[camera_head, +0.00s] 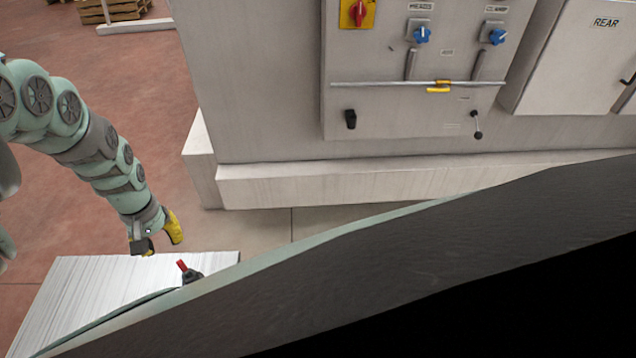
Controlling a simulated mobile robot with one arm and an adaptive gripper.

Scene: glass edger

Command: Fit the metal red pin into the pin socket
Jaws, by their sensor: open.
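The red pin (182,265) is small and stands tilted slightly left in or on a dark base (192,276). The base is on the ribbed light-grey surface (105,290) at the lower left, partly hidden by the dark shape in the foreground. I cannot tell whether this base is the pin socket, and no other socket is clearly recognisable. My gripper (161,247) is open and appears empty, with a yellow part on its right and a dark part on its left. In the picture it is just above and left of the red pin, apart from it.
A grey machine (265,80) fills the centre. Its panel carries a red knob (357,13), blue knobs (421,35), and a horizontal rod (385,84) with a yellow piece (438,87). A door marked REAR (575,60) is at right. Reddish floor (150,75) is open at left.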

